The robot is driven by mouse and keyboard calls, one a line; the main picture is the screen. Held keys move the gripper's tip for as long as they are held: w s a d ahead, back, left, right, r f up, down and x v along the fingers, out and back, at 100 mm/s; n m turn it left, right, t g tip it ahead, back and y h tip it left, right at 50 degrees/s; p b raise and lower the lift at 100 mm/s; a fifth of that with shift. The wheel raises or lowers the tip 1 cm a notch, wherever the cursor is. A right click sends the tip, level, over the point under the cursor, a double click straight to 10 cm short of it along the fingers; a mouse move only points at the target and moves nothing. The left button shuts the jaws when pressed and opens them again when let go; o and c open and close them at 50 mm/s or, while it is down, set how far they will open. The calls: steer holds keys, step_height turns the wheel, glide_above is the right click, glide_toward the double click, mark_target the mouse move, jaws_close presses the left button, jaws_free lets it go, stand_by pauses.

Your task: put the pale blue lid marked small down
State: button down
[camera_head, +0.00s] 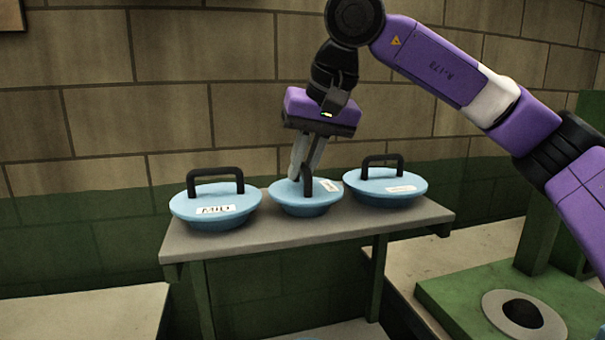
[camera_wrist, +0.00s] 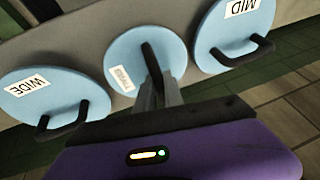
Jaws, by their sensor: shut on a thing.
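The wrist view shows the same lid (camera_wrist: 173,52) between two others. My gripper (camera_head: 305,180) comes down from above with its fingers shut on this lid's handle. In the wrist view my gripper (camera_wrist: 156,88) hides part of the handle and the lid's near edge. The lid is level, at the shelf's surface; I cannot tell whether it rests fully on it.
A lid marked MID (camera_head: 215,203) sits left on the grey shelf (camera_head: 255,240). Another lid (camera_head: 385,186) sits right, marked WIDE in the wrist view (camera_wrist: 50,98). Both stand close to the middle lid. A green block with a round grey ring (camera_head: 492,304) is lower right. A brick wall stands behind.

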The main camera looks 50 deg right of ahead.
steer(key=c, duration=1.9)
jaws_free()
steer(key=shift+f, duration=0.1)
steer(key=o, duration=0.4)
steer(key=shift+o, duration=0.2)
steer(key=shift+r, duration=0.3)
steer(key=p+v, duration=0.7)
steer(key=v, duration=0.4)
steer(key=shift+s+r, duration=0.2)
steer(key=shift+r, duration=0.15)
